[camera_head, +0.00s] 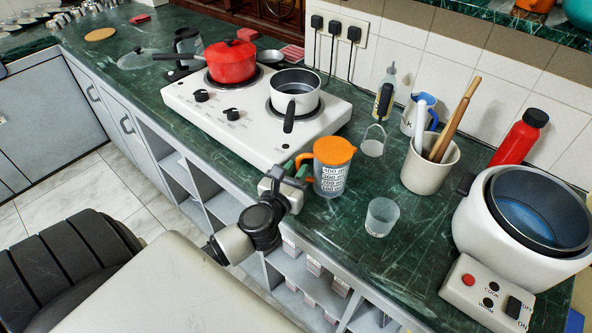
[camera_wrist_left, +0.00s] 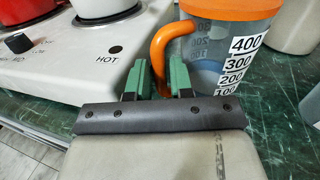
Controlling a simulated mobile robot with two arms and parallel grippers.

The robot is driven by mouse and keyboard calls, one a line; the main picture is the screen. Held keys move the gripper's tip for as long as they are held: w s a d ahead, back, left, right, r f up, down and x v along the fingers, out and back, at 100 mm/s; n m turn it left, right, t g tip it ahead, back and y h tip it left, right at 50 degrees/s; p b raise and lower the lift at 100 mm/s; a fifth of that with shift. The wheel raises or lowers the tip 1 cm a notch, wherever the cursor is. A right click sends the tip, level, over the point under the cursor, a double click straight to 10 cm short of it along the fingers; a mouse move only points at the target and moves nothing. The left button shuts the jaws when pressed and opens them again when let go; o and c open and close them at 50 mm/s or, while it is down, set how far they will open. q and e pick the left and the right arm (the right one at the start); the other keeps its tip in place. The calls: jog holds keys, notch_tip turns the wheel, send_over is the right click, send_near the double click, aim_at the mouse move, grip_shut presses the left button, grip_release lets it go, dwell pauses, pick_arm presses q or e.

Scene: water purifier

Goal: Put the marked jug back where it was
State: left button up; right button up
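The marked jug (camera_head: 331,168) is clear with an orange lid and handle and printed volume numbers. It is upright over the green counter, right of the stove's near corner; I cannot tell whether its base touches. It also shows in the left wrist view (camera_wrist_left: 232,50), with numbers 100 to 400. My left gripper (camera_head: 300,172) is at its handle. My right gripper is not in view.
A white stove (camera_head: 255,125) with a red pot (camera_head: 231,63) and a saucepan (camera_head: 295,92) stands left of the jug. A small cup (camera_head: 381,217), a utensil crock (camera_head: 428,168) and a rice cooker (camera_head: 470,225) stand right. Counter front right of the gripper is clear.

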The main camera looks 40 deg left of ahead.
pick_arm(q)
jog(key=shift+o, duration=1.2)
